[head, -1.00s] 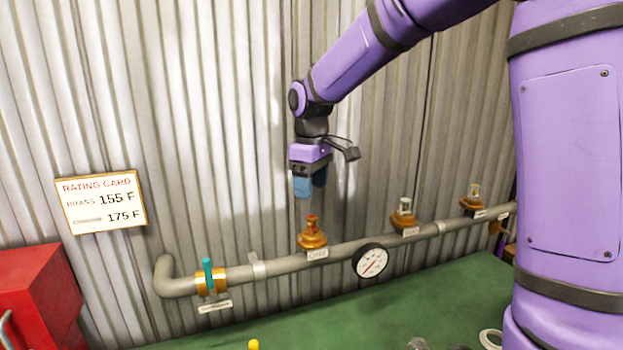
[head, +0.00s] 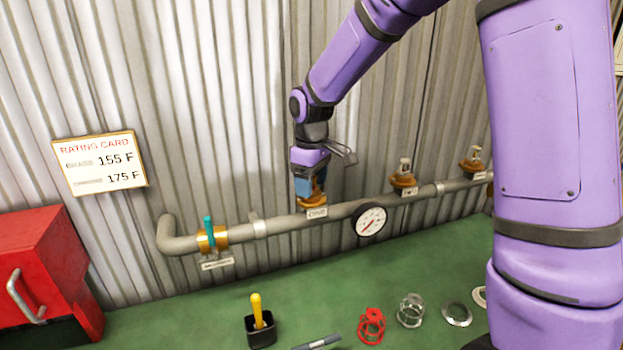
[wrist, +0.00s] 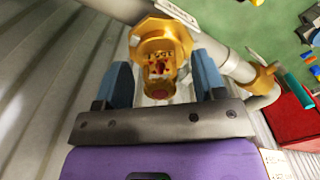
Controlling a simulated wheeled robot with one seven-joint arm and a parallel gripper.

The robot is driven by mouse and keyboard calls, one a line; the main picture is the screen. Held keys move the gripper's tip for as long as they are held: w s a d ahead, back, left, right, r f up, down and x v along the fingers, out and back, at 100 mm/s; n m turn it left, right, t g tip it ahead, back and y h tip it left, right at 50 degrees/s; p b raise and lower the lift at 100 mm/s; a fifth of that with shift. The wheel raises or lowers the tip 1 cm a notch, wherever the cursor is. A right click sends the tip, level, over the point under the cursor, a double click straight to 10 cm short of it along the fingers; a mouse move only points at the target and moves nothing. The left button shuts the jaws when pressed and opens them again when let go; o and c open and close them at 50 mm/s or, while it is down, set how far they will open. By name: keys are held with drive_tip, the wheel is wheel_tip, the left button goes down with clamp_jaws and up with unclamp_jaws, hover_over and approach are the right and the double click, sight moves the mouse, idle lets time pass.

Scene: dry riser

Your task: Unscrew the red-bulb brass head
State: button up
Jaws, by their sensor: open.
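The red-bulb brass head (wrist: 160,72) sits upright on the leftmost brass fitting (head: 313,201) of the grey pipe, above a small label. My gripper (head: 310,190) points down over this head. In the wrist view my gripper (wrist: 160,85) is open, with one blue finger on each side of the head and a gap visible on both sides. The red spot of the bulb faces the wrist camera. In the head view my gripper hides most of the head.
Two other heads stand on the pipe to the right, the nearer one (head: 404,175) past a round gauge (head: 369,220). A teal-handled valve (head: 209,236) is at left. A red box (head: 45,275), black cup (head: 260,329) and red cage (head: 371,326) are on the green bench (head: 180,315).

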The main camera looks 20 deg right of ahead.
drive_tip(key=c, duration=1.1)
drive_tip(key=n, duration=0.4)
drive_tip(key=shift+n, duration=0.9)
drive_tip(key=n, duration=0.3)
drive_tip(key=shift+r+n, duration=0.1)
drive_tip(key=shift+n, duration=1.3)
